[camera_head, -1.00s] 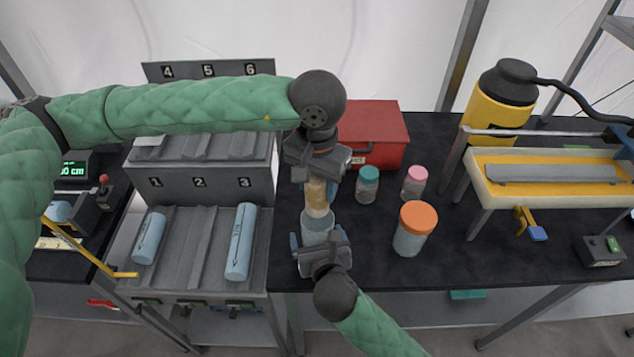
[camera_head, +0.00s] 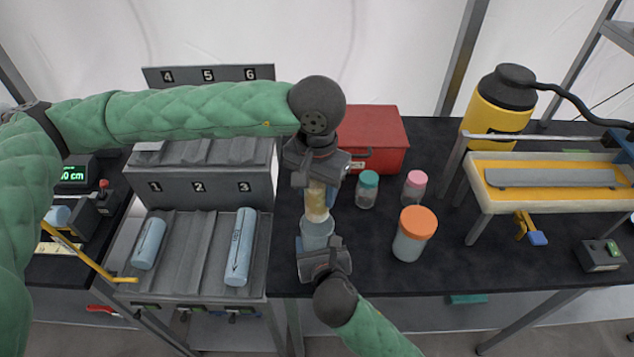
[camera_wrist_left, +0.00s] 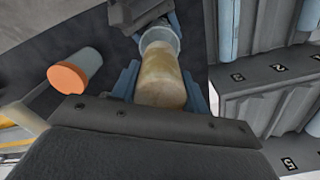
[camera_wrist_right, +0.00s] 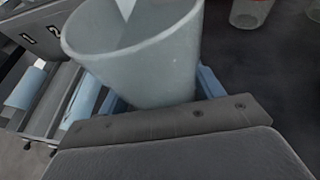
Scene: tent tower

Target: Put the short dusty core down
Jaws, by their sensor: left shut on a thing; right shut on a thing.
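A tan, dusty-looking short core (camera_head: 317,203) stands upright under my left gripper (camera_head: 318,184), which is shut on it. The core also shows between the fingers in the left wrist view (camera_wrist_left: 162,80). A pale blue-grey open cup (camera_head: 317,232) is just below the core, and my right gripper (camera_head: 317,245) is shut on it. The cup fills the upper part of the right wrist view (camera_wrist_right: 150,65). The core's lower end meets or overlaps the cup's mouth; how far it reaches inside cannot be told.
Left of the cup is a grey rack (camera_head: 200,235) with two blue cylinders. To the right stand a teal-lidded jar (camera_head: 367,192), a pink-lidded jar (camera_head: 414,188) and an orange-lidded jar (camera_head: 412,240). A red box (camera_head: 378,135) is behind. Dark tabletop is free further right.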

